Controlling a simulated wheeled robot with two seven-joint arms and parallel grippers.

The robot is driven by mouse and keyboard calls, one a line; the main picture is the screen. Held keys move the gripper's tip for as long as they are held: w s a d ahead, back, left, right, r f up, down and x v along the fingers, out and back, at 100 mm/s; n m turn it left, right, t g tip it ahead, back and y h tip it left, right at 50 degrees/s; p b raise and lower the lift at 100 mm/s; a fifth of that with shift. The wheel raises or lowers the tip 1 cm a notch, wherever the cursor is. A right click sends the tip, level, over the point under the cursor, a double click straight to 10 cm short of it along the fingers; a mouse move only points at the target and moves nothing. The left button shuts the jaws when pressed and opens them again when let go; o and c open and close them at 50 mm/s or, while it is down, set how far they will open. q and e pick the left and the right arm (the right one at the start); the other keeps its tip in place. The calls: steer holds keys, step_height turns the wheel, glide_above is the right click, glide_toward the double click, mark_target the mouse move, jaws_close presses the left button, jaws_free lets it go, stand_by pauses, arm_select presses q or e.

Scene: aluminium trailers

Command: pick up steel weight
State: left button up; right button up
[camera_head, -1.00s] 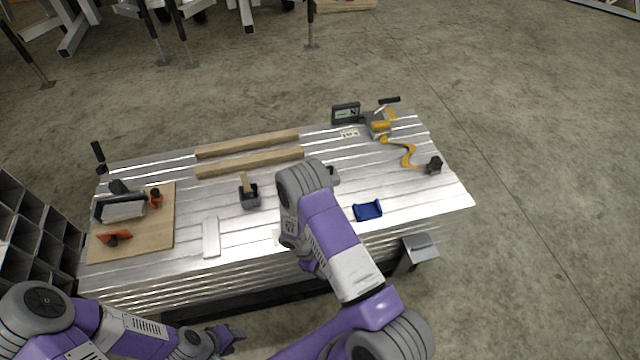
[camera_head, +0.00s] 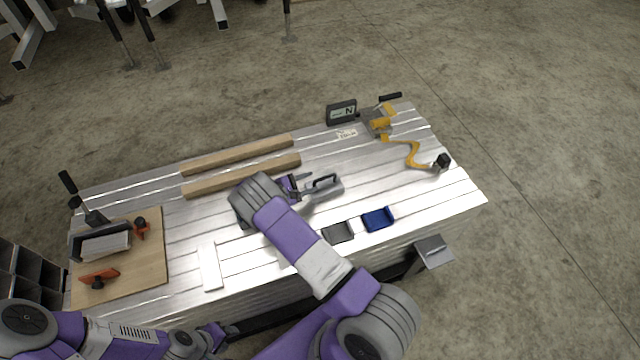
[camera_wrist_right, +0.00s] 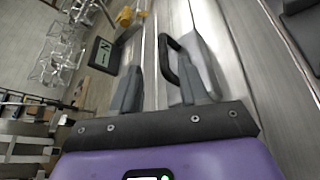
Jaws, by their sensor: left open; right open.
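The steel weight (camera_head: 326,192) is a grey metal block with a black bar handle on the tabletop, right of the middle. My right gripper (camera_head: 303,187) is open just left of it. In the right wrist view the weight (camera_wrist_right: 207,68) lies ahead, with its black handle by the right finger of my right gripper (camera_wrist_right: 157,75). I cannot tell whether the handle is between the fingers. My left gripper (camera_head: 222,333) is open and empty, low in front of the table.
The aluminium-slatted table (camera_head: 440,205) also holds a blue tray (camera_head: 378,219), a dark grey tray (camera_head: 338,232), two wooden bars (camera_head: 240,176), a display (camera_head: 341,112), a yellow clamp tool (camera_head: 380,123) and a wooden board (camera_head: 150,255) with tools. A shelf (camera_head: 430,250) juts from the front edge.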

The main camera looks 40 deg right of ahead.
mark_target(321, 179)
steer(key=shift+s+d+f, duration=0.2)
steer(key=shift+d, duration=0.25)
steer(key=shift+d+f, duration=0.2)
steer(key=shift+d, duration=0.1)
steer(key=b+x, duration=0.2)
steer(key=x, duration=0.2)
steer(key=shift+d+f, duration=0.1)
steer(key=shift+f, duration=0.05)
jaws_close()
stand_by(0.5)
steer(key=shift+w+r, duration=0.15)
steer(key=shift+r, duration=0.15)
